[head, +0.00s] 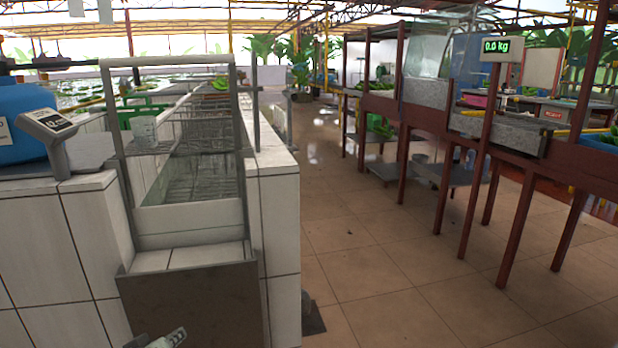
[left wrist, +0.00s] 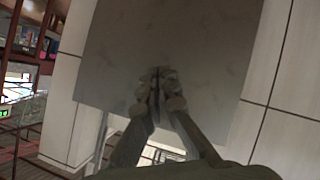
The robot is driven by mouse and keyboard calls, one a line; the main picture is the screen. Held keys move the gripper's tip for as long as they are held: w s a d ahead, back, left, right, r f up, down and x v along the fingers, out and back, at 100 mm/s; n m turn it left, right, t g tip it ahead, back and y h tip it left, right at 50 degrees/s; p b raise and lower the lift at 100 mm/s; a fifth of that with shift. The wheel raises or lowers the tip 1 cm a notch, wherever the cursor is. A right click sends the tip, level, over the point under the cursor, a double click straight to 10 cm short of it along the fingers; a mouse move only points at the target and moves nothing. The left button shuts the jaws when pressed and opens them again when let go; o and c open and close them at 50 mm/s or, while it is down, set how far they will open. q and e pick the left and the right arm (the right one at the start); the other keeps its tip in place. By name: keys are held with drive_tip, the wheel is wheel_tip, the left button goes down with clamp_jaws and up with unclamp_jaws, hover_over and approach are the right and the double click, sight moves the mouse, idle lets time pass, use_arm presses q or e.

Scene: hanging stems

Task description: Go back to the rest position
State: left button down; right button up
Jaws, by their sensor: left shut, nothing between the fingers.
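My left gripper (head: 166,341) shows at the bottom edge of the head view, only its tip in the picture. It is in front of the brown-grey panel below the white tiled ledge. In the left wrist view the left gripper (left wrist: 155,78) has its fingers together with nothing between them, seen against the same grey panel (left wrist: 195,45). My right gripper is not in view. No hanging stems can be made out in either view.
A white tiled counter (head: 280,215) with a metal frame and wire racks stands at the left. A long table with brown legs (head: 520,220) and a "0.0 kg" display (head: 496,46) is at the right.

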use_arm(q)
drive_tip(key=s+f+m+g, duration=0.2)
drive_tip(key=s+f, duration=0.4)
drive_tip(key=s, duration=0.3)
drive_tip(key=s+d+f+m+g+y, duration=0.1)
drive_tip(key=s+f+m+g, duration=0.2)
drive_tip(key=s+f, duration=0.3)
drive_tip(key=s+f+m+g, duration=0.2)
drive_tip(key=s+f+g, duration=0.2)
drive_tip(key=s, duration=1)
drive_tip(key=shift+d+f, duration=0.35)
drive_tip(key=shift+f, duration=0.55)
